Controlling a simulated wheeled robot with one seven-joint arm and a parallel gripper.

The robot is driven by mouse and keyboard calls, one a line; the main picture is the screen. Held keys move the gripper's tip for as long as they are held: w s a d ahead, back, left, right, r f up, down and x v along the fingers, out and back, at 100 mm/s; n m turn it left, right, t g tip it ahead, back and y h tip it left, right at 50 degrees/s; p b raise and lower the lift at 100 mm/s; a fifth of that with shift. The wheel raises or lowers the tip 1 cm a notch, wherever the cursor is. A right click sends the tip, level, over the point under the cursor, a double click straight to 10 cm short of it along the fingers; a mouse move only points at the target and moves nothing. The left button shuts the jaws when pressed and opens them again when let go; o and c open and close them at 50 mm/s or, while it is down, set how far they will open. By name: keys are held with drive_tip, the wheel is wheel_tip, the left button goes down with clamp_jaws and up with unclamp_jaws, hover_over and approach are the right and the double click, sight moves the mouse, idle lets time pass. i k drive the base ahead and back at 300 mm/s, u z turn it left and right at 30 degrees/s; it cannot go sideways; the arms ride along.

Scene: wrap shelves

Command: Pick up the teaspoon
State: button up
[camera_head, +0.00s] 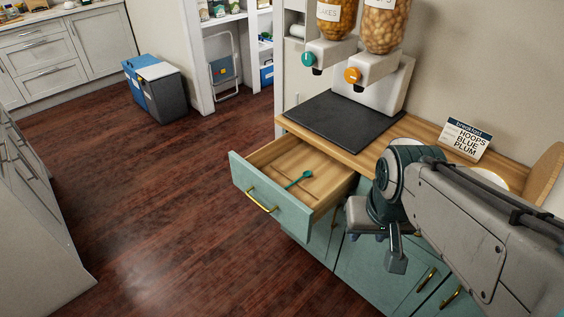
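A small teal teaspoon (299,179) lies in an open drawer (262,200) with a green front and a wooden inside. Its round bowl points to the upper right, and its thin handle runs to the lower left. My gripper (375,248) is to the right of the drawer and apart from the teaspoon, in front of the green cabinet. It points downward with its fingers spread apart, and nothing shows between them. My arm hides part of the counter and cabinet behind it.
The wooden counter (362,158) overhangs the drawer's back. On it are a dark mat (340,121), two food dispensers (375,72) and a breakfast sign (465,139). Blue and grey bins (163,95) stand far left. The wooden floor (160,200) left of the drawer is clear.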

sight(307, 174)
drive_tip(key=u, duration=0.35)
drive_tip(key=i, duration=1)
